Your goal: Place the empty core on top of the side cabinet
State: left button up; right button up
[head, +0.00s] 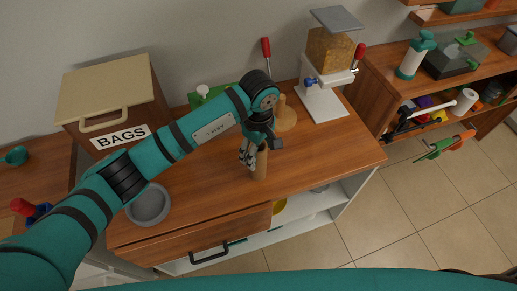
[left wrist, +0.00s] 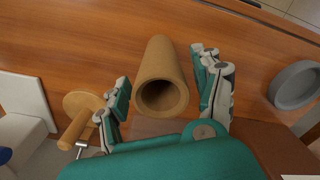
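The empty core (head: 261,165) is a brown cardboard tube standing upright on the wooden top (head: 320,161) of the cabinet with a drawer, near its front edge. In the left wrist view the core (left wrist: 163,72) shows its hollow end. My left gripper (head: 252,150) is at the core. In the left wrist view its open fingers (left wrist: 165,92) lie on either side of the tube, with gaps visible. Another wooden cabinet (head: 371,92) with a shelf stands at the right; the frames do not label either as the side cabinet. My right gripper is out of view.
A wooden holder (head: 287,117) with a round base stands behind the core. A cereal dispenser (head: 322,97) is at the back right, a grey bowl (head: 148,207) at the front left, and a BAGS box (head: 105,107) at the left. Cabinet top right of the core is clear.

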pick_arm(q)
notch_tip(320, 180, up, 12)
jog(key=b, duration=0.3)
jog(key=shift+r, duration=0.15)
dwell(0.4)
jog(key=s+b, duration=0.2)
jog(key=s, duration=1.4)
jog(key=shift+a, duration=0.45)
